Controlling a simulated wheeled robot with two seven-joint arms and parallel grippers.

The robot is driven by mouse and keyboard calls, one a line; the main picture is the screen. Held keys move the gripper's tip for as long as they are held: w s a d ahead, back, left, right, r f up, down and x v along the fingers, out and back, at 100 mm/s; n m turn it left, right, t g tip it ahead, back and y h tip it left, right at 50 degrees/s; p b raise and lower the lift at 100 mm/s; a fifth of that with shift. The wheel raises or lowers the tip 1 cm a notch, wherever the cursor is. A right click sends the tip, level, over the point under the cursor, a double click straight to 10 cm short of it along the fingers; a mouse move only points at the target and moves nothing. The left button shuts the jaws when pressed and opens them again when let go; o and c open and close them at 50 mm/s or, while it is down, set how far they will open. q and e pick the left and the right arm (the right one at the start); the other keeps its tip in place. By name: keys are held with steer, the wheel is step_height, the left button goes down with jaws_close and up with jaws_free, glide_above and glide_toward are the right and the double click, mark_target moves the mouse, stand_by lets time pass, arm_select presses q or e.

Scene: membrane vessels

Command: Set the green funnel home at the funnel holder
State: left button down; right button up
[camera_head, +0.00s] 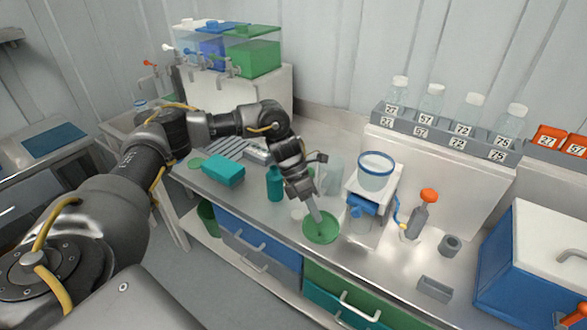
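The green funnel (328,233) shows as a round green bowl near the front edge of the steel counter, left of the white stand. My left gripper (317,217) points down into it from above. Its narrow fingers look close together at the funnel, and their tips overlap its inside, so the grip itself is partly hidden. The funnel's lower part is hidden, and whether it touches the counter is unclear. I cannot identify the funnel holder for certain; a short grey round socket (450,245) stands on the counter to the right. My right gripper is not in view.
A white stand with a blue-rimmed vessel (376,172) is right of the funnel. A teal bottle (274,184) stands left of my gripper. Numbered bottles line a rack (440,134) behind.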

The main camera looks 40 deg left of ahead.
mark_target(321, 238)
arm_select(q)
steer(key=s+d+f+m+g, duration=0.1)
steer(key=m, duration=0.1)
steer(key=s+d+f+m+g+y, duration=0.1)
steer(key=d+m, duration=0.1)
steer(key=s+d+f+m+g+y, duration=0.1)
steer(key=s+m, duration=0.1)
steer(key=shift+d+m+g, duration=0.3)
steer(key=shift+m+g, duration=0.1)
steer(key=s+f+m+t+y, duration=0.1)
steer(key=s+f+m+y, duration=0.1)
steer(key=s+m+y, duration=0.4)
steer(key=s+f+m+t+y, duration=0.1)
steer(key=s+m+y, duration=0.5)
steer(key=m, duration=1)
steer(key=shift+a+f+b, duration=0.15)
steer(key=shift+f+b, duration=0.15)
steer(key=shift+f, duration=0.35)
steer(key=shift+s+a, duration=0.1)
steer(key=shift+s, duration=0.05)
